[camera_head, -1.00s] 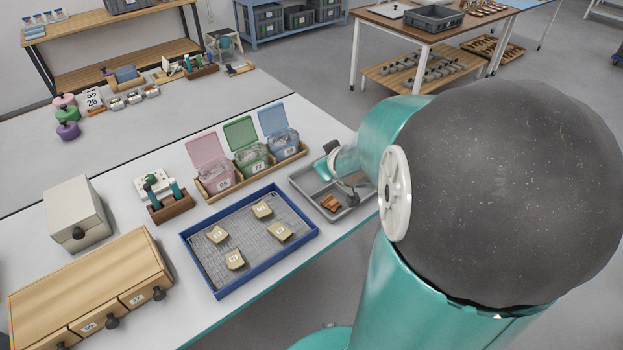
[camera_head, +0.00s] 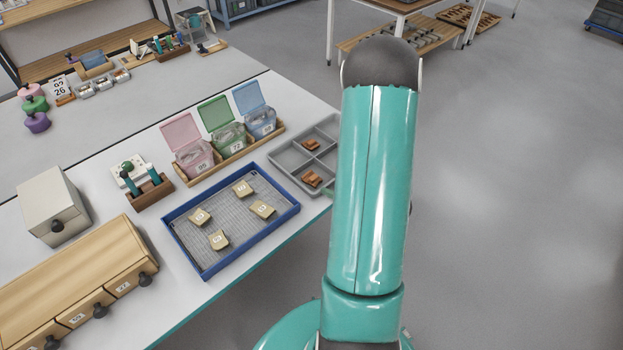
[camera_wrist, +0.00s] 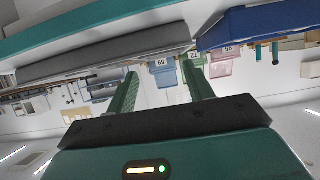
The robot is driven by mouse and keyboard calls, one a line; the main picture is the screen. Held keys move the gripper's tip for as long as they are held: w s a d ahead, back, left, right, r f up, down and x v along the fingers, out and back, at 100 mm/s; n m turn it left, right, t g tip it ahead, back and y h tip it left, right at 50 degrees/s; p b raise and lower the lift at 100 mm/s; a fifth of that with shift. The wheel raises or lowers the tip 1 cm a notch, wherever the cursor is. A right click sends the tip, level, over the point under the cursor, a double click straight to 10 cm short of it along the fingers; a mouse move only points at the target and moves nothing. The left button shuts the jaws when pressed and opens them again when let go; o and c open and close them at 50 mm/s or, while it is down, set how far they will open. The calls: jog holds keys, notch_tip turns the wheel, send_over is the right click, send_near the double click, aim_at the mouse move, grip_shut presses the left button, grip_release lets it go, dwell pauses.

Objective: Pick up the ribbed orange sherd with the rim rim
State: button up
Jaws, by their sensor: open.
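Two small orange-brown sherds lie in the grey divided tray (camera_head: 276,158). One sherd (camera_head: 311,145) is in a rear compartment and the other sherd (camera_head: 312,179) is in a front one. They are too small to tell which is ribbed or has the rim. My gripper (camera_wrist: 160,68) is open and empty in the wrist view, its two green fingers apart. It is outside the table's front edge, with the grey tray's side (camera_wrist: 100,62) ahead of it in that upside-down view. No sherd shows there. In the head view my arm hides the gripper.
A blue-rimmed tray (camera_head: 203,272) with several tan numbered sherds stands left of the grey tray. Behind are pink (camera_head: 193,155), green (camera_head: 228,137) and blue (camera_head: 260,122) lidded bins in a wooden holder. Open floor (camera_head: 500,220) lies to the right.

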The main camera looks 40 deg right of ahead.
aim_at(315, 179)
jog(key=x, duration=0.9)
jog(key=shift+w+f, duration=0.15)
jog(key=shift+w, duration=0.25)
jog(key=shift+c, duration=0.2)
jog(key=c, duration=0.7)
